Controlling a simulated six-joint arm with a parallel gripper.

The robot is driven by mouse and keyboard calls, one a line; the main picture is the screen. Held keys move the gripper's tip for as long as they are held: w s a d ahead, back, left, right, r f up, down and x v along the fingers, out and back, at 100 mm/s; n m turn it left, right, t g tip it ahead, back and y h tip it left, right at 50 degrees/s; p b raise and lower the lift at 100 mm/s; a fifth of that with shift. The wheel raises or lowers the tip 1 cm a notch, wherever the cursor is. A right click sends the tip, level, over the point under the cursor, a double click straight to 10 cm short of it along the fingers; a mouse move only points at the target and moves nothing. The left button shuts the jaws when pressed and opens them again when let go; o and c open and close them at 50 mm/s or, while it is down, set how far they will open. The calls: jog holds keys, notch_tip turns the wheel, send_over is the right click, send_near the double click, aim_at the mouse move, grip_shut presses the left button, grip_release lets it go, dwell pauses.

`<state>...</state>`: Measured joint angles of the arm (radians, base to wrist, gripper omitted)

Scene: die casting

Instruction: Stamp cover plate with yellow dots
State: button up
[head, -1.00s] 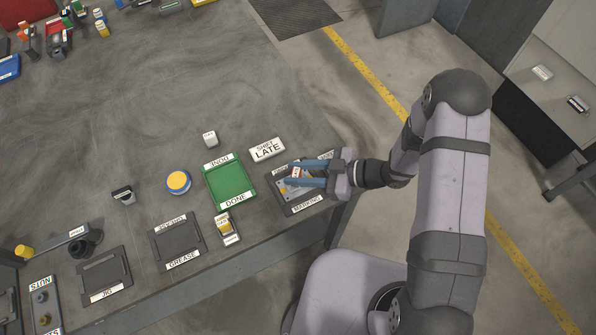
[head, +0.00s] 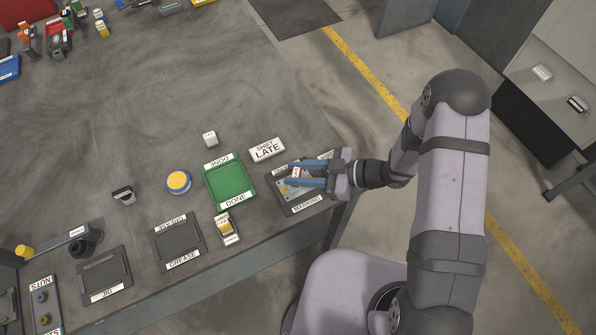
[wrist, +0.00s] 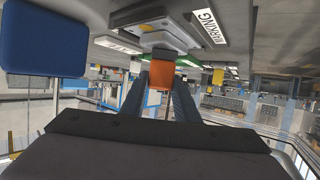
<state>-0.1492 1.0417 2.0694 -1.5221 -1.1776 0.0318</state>
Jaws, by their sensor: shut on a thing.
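My gripper (head: 293,174) is at the marking tray (head: 304,208) at the right front of the table, with its blue fingers reaching left over it. The fingers are shut on a small block with a white label (head: 296,172). In the wrist view an orange face of this block (wrist: 160,76) shows between the fingertips. The grey cover plate (head: 284,189) lies in the marking tray, partly hidden by the fingers. A small yellow spot shows near the plate's left side. I cannot tell whether the block touches the plate.
The table's middle is clear.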

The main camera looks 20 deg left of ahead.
jog(key=shift+r+p, duration=3)
jog(key=shift+r, duration=0.45)
